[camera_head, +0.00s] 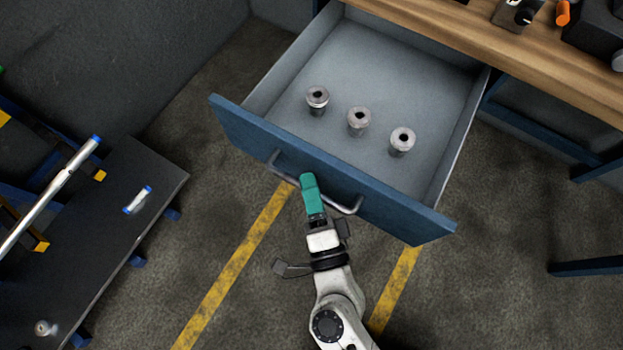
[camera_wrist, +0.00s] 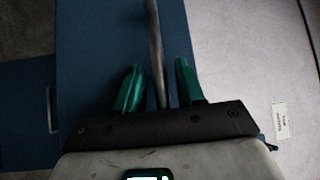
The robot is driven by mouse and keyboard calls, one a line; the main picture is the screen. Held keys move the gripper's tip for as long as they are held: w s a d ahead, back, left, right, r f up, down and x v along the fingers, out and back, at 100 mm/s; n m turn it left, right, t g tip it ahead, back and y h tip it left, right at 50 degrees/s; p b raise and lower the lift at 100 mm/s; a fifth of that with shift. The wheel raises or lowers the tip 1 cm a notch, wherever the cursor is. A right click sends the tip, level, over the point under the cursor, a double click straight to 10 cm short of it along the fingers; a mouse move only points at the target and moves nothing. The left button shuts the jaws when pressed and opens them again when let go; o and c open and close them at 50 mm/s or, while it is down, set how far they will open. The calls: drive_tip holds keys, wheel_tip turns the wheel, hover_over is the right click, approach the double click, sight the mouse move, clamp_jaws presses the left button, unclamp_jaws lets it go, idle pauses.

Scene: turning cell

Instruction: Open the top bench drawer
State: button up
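The top bench drawer (camera_head: 335,172) is pulled well out from under the bench, with its blue front towards me and its grey inside showing. Three metal cylindrical parts with holes in their tops, a left one (camera_head: 317,98), a middle one (camera_head: 358,120) and a right one (camera_head: 402,140), stand upright inside. The grey bar handle (camera_head: 345,208) is on the drawer front. My gripper (camera_head: 308,182), with green fingers, is at the handle. In the wrist view, the handle bar (camera_wrist: 154,40) runs between the fingers of my gripper (camera_wrist: 158,75), with visible gaps on both sides.
The wooden bench top (camera_head: 500,42) is behind the drawer, with dark tools on it. A low dark table (camera_head: 120,245) stands at the left with a metal rod (camera_head: 45,200). Open floor with yellow lines lies before the drawer. A small label (camera_wrist: 280,120) shows on a pale surface.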

drive_tip(key=b+v, duration=0.2)
drive_tip(key=v, duration=0.8)
drive_tip(key=shift+s, duration=0.4)
drive_tip(key=shift+d, duration=0.15)
